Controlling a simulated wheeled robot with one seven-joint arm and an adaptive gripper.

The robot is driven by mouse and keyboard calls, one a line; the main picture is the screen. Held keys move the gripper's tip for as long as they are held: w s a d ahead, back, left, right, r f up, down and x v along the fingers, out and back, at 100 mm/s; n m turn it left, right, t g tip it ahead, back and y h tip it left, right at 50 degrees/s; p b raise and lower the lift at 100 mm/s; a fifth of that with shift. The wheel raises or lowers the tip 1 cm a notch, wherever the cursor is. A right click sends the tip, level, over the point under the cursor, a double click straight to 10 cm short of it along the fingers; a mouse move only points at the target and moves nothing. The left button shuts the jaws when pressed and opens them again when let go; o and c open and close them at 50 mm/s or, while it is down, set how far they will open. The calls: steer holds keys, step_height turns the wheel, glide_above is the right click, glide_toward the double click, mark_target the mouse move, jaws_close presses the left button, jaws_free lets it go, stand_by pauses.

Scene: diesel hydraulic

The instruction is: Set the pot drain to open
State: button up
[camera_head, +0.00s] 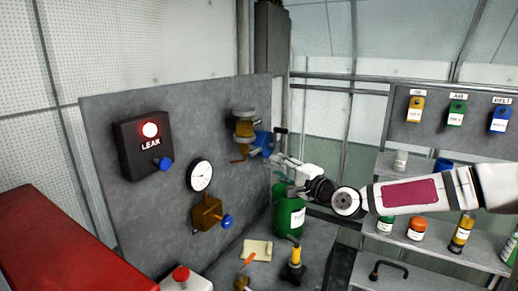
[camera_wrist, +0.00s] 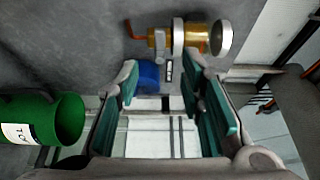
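A brass pot (camera_head: 243,128) with a pale metal collar is mounted on the grey board. It also shows at the top of the wrist view (camera_wrist: 193,38). An orange lever (camera_head: 238,160) sticks out at its lower end, also in the wrist view (camera_wrist: 137,32). A blue part (camera_head: 264,142) sits beside the pot; in the wrist view it (camera_wrist: 148,75) shows behind the left finger. I cannot tell which part is labelled as the drain. My gripper (camera_head: 278,168) is just right of the pot. Its teal-padded fingers (camera_wrist: 167,108) are apart, with nothing held between them.
The board (camera_head: 105,190) carries a lit LEAK box (camera_head: 128,153), gauge (camera_head: 200,175) and brass valve (camera_head: 207,213). Shelves (camera_head: 420,180) stand at right; a red surface (camera_head: 55,235) at left.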

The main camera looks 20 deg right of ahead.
mark_target(254, 154)
steer(key=x, duration=1.3)
steer(key=shift+w+a, duration=0.2)
steer(key=shift+w, duration=0.15)
jaws_close()
